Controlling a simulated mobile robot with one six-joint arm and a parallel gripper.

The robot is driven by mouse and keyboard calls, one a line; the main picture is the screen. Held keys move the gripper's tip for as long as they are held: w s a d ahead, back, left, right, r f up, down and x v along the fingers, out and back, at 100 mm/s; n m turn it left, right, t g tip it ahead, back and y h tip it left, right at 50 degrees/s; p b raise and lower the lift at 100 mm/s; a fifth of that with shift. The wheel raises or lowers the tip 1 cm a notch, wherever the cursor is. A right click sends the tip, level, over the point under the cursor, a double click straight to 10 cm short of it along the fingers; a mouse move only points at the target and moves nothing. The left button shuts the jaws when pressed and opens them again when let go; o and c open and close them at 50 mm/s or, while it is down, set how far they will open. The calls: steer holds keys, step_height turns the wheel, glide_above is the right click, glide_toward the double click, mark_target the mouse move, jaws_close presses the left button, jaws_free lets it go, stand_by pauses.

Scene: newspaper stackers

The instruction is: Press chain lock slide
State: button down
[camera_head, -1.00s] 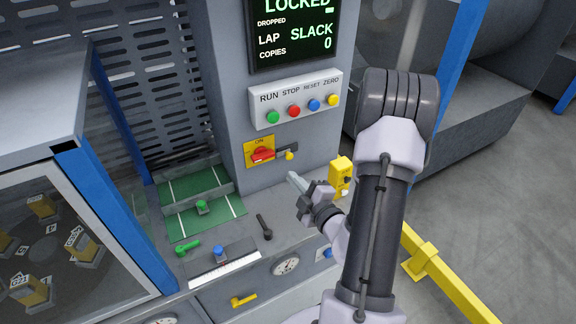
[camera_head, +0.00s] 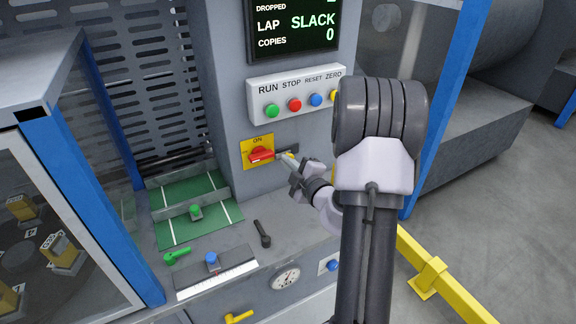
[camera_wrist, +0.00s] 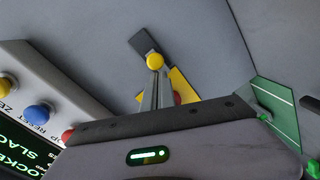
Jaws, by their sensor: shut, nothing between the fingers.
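The chain lock slide appears to be the small yellow knob (camera_wrist: 155,61) on a dark plate (camera_wrist: 143,41) in the wrist view, beside the red rotary switch (camera_head: 262,154) on its yellow plate marked ON. My gripper (camera_head: 287,159) is shut and empty, with its fingertips at the knob, right of the red switch. In the wrist view the fingers (camera_wrist: 158,78) point up to the knob, which shows just past their tips. I cannot tell whether they touch. In the head view the fingertips mostly hide the knob.
A button box (camera_head: 295,93) with green, red, blue and yellow buttons sits above my gripper. The display (camera_head: 293,28) reads LAP SLACK, COPIES 0. Below are a green tray (camera_head: 180,232), a black lever (camera_head: 262,234) and a gauge (camera_head: 285,277). A yellow rail (camera_head: 430,275) runs at right.

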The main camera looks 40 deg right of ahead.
steer(key=shift+s+d+r+p, duration=0.1)
steer(key=shift+d+r+p, duration=0.05)
steer(key=shift+d+p, duration=0.25)
steer(key=d+p, duration=0.1)
steer(key=d, duration=0.2)
steer(key=shift+s+d+p, duration=0.1)
steer(key=shift+s+p, duration=0.25)
steer(key=shift+s, duration=0.05)
